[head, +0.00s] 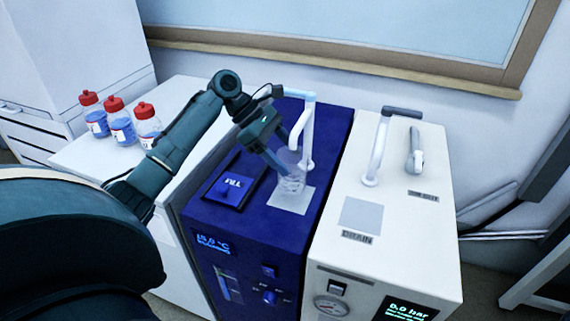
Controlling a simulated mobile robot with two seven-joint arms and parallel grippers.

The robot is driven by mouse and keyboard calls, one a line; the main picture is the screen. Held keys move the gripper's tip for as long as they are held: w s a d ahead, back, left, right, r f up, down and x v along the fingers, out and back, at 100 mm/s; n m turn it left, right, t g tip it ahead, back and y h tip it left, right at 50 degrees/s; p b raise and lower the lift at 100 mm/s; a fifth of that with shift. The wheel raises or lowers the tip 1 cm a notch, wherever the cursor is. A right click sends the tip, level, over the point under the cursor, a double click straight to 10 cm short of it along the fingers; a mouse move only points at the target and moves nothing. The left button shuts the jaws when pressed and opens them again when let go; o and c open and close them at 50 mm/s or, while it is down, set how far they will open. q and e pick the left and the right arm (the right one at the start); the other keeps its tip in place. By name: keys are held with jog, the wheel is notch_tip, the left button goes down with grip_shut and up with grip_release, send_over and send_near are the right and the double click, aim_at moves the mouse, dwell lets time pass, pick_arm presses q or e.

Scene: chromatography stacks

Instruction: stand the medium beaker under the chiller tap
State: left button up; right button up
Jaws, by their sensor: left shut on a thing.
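The clear beaker (292,182) is upright over the pale square pad (300,205) on top of the blue chiller (228,218). I cannot tell whether its base touches the pad. My left gripper (287,160) is shut on the beaker, reaching in from the upper left with a finger on each side. The chiller's white tap (308,128) rises right behind the beaker, and its arm bends over at the top. Part of the tap is hidden behind the gripper. My right gripper is not in view.
A white unit (425,235) with its own tap (379,150), a grey lever (415,150) and a pad marked DRAIN (361,215) stands close on the right. A FILL panel (232,186) lies left of the beaker. Three red-capped bottles (121,125) stand on the left bench.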

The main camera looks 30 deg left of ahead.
pick_arm(q)
jog(key=shift+f, duration=1.8)
jog(key=o, duration=1.4)
jog(key=v, duration=1.2)
jog(key=shift+r, duration=0.1)
